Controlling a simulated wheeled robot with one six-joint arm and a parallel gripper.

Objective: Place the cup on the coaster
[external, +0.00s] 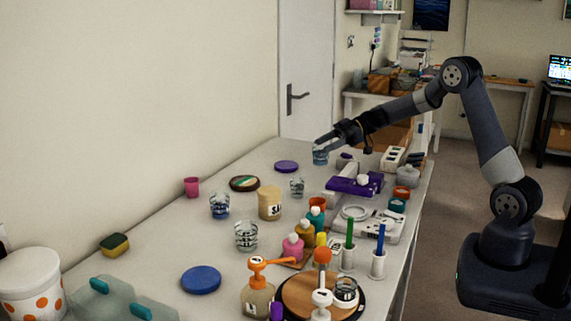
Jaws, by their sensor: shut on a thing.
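My gripper (323,143) is at the far end of the long table. It is shut on a small clear cup with a bluish tint (320,157), which hangs upright just below the fingers. I cannot tell whether the cup's base touches the table. A dark round coaster with a coloured pattern (244,184) and a larger blue disc (201,280) lie further left and nearer.
Other clear cups (246,236), a pink cup (192,187) and a beige jar (270,203) stand on the table (150,255). Bottles, a purple device (355,185) and pen holders crowd its right side. The table between the held cup and the purple coaster looks clear.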

